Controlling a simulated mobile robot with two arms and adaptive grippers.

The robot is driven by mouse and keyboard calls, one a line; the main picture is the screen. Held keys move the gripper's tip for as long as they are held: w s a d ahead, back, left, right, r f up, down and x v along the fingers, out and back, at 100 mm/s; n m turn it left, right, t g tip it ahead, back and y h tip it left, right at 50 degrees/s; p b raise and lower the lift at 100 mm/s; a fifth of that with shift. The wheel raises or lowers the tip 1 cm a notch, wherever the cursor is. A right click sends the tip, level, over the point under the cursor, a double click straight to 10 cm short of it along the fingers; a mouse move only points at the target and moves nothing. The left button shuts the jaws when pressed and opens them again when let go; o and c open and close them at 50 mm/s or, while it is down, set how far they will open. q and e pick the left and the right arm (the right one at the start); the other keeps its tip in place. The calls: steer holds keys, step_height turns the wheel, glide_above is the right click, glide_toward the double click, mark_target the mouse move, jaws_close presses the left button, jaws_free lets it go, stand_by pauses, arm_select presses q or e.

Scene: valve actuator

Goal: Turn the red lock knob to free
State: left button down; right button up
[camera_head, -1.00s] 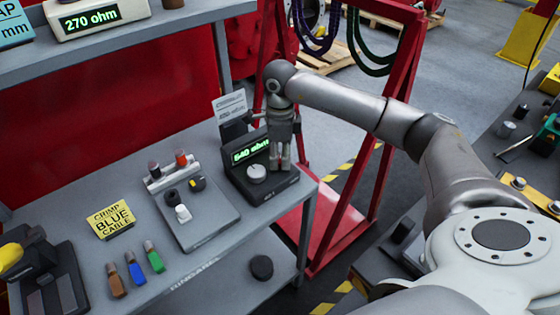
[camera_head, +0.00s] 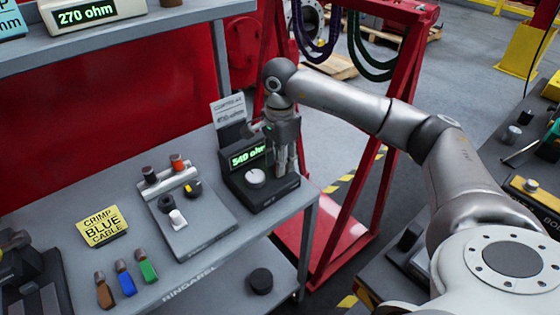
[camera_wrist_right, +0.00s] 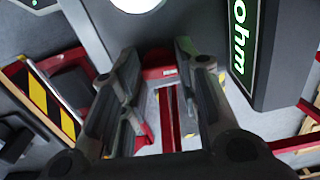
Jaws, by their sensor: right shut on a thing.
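A black meter box (camera_head: 277,194) with a green display reading 540 ohm (camera_head: 249,157) and a pale round dial (camera_head: 255,178) stands on the grey bench. My right gripper (camera_head: 283,172) points down onto the box, just right of the dial. In the right wrist view its fingers (camera_wrist_right: 158,65) are closed in beside the pale dial (camera_wrist_right: 138,3), with a red patch (camera_wrist_right: 157,72) between them. The red lock knob is largely hidden by the fingers; I cannot separate it clearly from the red frame behind. My left gripper is out of view.
Left of the box, a grey board (camera_head: 200,228) carries several terminals and a small dial. A yellow sign (camera_head: 103,227) and coloured connectors (camera_head: 126,279) lie further left. A tilted card (camera_head: 228,110) stands behind the box. A red frame (camera_head: 345,215) stands right of the bench.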

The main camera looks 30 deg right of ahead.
stand_by(0.4)
steer(key=o, duration=1)
step_height(320, 180, up, 12)
steer(key=shift+r, duration=0.1)
stand_by(0.3)
